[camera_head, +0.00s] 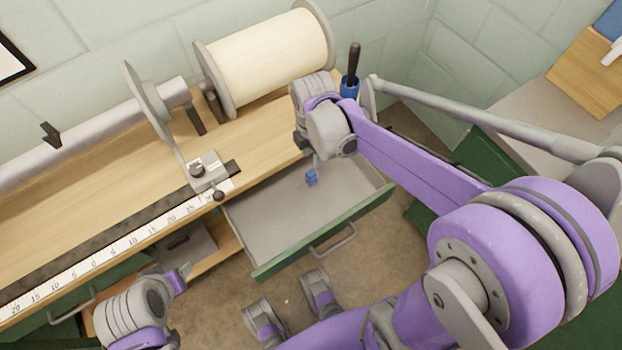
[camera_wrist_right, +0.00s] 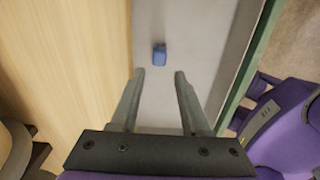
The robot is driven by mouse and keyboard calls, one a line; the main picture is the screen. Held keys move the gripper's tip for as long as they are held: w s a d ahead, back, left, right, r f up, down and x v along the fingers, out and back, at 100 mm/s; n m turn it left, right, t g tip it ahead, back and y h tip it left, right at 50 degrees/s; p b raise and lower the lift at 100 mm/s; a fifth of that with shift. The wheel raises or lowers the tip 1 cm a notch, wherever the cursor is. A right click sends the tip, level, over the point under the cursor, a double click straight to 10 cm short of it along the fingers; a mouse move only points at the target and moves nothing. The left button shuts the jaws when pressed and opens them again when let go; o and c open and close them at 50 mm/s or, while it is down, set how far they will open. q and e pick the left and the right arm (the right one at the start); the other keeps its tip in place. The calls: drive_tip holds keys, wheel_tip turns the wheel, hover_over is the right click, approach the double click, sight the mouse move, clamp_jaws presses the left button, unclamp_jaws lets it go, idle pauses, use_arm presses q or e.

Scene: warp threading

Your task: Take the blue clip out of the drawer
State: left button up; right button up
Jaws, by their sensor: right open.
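The blue clip (camera_head: 311,178) lies in the open green-fronted drawer (camera_head: 262,212), on its grey floor. It also shows in the right wrist view (camera_wrist_right: 159,56), just beyond the fingertips and between their lines. My right gripper (camera_wrist_right: 159,75) is open and empty and points down toward the clip. In the head view my right gripper (camera_head: 317,164) is over the drawer's back part, mostly hidden by its own wrist. My left gripper (camera_head: 184,272) is at the lower left, away from the clip, and its jaw state is unclear.
The wooden bench top (camera_head: 110,205) with a ruler (camera_head: 120,250) runs along the drawer's back. A large cream roll (camera_head: 268,58) and a blue cup with a dark handle (camera_head: 349,87) stand behind my right wrist. The drawer floor around the clip is clear.

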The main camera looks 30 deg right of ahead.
sight(311, 173)
wheel_tip(311, 173, down, 11)
drive_tip(key=shift+w+a+r+b, duration=0.1)
drive_tip(key=shift+b, duration=1.05)
clamp_jaws()
